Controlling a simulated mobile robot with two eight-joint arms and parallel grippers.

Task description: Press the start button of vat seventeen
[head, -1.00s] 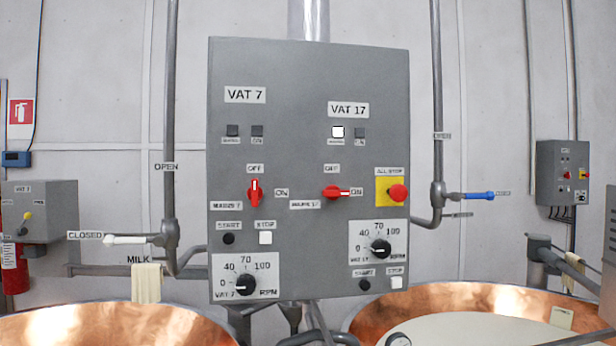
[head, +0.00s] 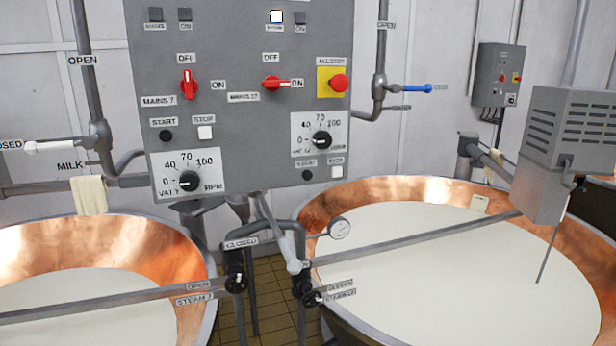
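The grey control panel (head: 240,130) stands upright ahead, its top cut off by the frame. Vat 17's black start button (head: 306,174) is at the panel's lower right, below the vat 17 speed dial (head: 322,140) and left of a white stop button (head: 337,172). The vat 17 mains switch (head: 273,83) is red and its handle lies level, toward ON. A white lamp (head: 277,16) above it is lit. The vat 17 dial points near its low end. Neither of my grippers shows in the head view.
Vat 7's start button (head: 166,136) and upright red switch (head: 188,84) are on the panel's left. A yellow-backed red all-stop (head: 338,83) is at right. Copper vats of milk stand at left (head: 172,268) and right (head: 415,190), with valves and pipes between them under the panel.

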